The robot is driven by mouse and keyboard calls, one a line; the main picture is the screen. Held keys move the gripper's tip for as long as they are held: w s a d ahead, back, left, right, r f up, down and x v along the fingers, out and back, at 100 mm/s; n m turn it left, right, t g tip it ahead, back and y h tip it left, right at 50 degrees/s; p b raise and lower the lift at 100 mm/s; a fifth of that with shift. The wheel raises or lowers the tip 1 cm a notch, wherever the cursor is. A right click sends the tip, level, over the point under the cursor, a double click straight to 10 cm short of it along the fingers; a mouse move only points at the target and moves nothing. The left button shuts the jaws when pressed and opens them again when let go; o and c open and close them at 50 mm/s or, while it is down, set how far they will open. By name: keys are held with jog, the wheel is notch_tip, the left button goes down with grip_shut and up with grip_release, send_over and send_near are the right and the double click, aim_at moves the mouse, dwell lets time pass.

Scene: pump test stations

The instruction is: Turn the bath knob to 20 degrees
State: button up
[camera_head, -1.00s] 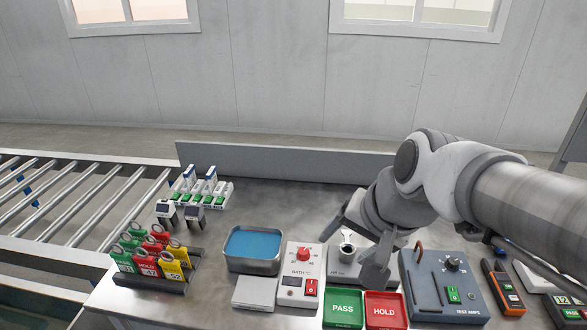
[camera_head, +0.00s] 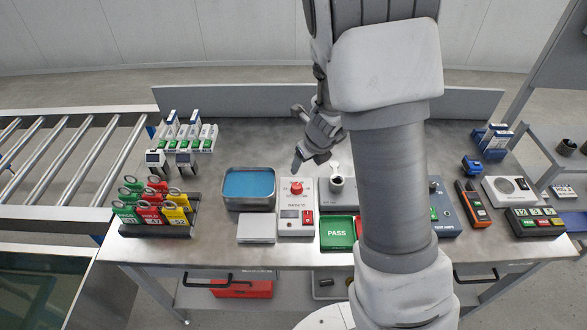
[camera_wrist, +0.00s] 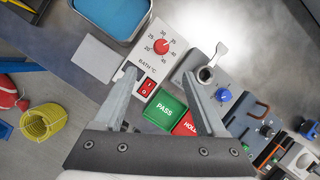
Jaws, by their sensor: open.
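The bath panel (camera_head: 297,228) is a white box marked BATH °C, with a red knob (camera_head: 296,187) on its upper part and a red rocker switch below. My gripper (camera_head: 300,137) is above the bench near the panel, open and empty. In the wrist view its fingertips (camera_wrist: 160,75) are spread below the knob, apart from it. Nothing hides the knob there.
A blue-filled bath tray (camera_head: 249,206) is left of the panel. A grey fixture with a lever (camera_head: 337,182) stands close to its right. A green PASS tray (camera_head: 337,233) and a red HOLD tray (camera_wrist: 187,126) lie nearby. A tag rack (camera_head: 150,230) stands further left.

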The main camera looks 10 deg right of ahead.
aim_at(297, 186)
jog(key=b+x, duration=0.2)
jog(key=x, duration=0.4)
jog(key=b+x, duration=0.2)
jog(key=x, duration=0.4)
jog(key=b+x, duration=0.2)
jog(key=x, duration=0.4)
jog(key=shift+d, duration=0.25)
grip_shut()
